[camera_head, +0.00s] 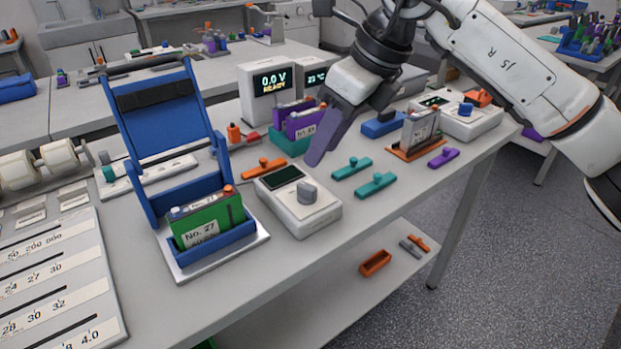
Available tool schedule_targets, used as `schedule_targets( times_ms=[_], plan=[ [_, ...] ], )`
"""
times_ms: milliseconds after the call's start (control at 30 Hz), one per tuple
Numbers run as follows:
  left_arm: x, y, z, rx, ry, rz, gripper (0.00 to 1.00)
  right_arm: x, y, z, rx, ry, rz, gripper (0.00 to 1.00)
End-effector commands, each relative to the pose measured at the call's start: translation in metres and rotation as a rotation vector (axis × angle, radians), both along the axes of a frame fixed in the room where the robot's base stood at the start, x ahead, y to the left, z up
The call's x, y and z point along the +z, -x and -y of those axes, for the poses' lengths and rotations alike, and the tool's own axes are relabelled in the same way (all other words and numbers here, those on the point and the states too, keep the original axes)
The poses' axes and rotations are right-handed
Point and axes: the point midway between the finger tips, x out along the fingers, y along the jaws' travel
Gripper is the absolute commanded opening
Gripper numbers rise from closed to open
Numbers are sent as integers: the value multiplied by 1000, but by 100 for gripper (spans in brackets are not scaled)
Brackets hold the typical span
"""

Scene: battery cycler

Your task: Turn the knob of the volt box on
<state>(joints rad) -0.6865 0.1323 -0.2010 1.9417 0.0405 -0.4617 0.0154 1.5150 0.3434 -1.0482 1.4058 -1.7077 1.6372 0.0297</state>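A white box (292,214) with a dark screen and a grey knob (307,192) sits near the front edge of the table. Its screen shows no readable text. A second white box (472,122) with a screen and a blue knob (465,109) stands at the right. A display unit (268,90) at the back reads "0.0 V READY". My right gripper (318,152) hangs above and behind the grey knob, apart from it. Its fingers overlap in this view, so their opening is hidden. My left gripper is not in view.
A blue holder (163,118) with raised lid and a green No. 27 battery (206,219) stands left of the front box. Teal clips (375,185), an orange clip (263,168) and a purple battery pack (304,122) are nearby. An orange tray (375,263) lies on the lower shelf.

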Motion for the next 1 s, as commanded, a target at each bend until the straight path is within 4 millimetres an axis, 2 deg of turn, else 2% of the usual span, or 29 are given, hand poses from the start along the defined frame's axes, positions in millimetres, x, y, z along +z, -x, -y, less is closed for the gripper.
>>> schedule_targets(
  times_ms=[33,133,600,767,1000],
  plan=[
    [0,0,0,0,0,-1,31,0,-2,6,-10,26,3,33],
    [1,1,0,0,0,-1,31,-7,-5,7,-16,42,3,33],
    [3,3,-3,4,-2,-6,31,-79,-21,-19,-13,35,2,33],
    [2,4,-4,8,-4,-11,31,-91,-23,-24,-11,35,3,33],
    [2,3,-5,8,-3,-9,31,-93,-24,-24,-12,35,5,33]
  ],
)
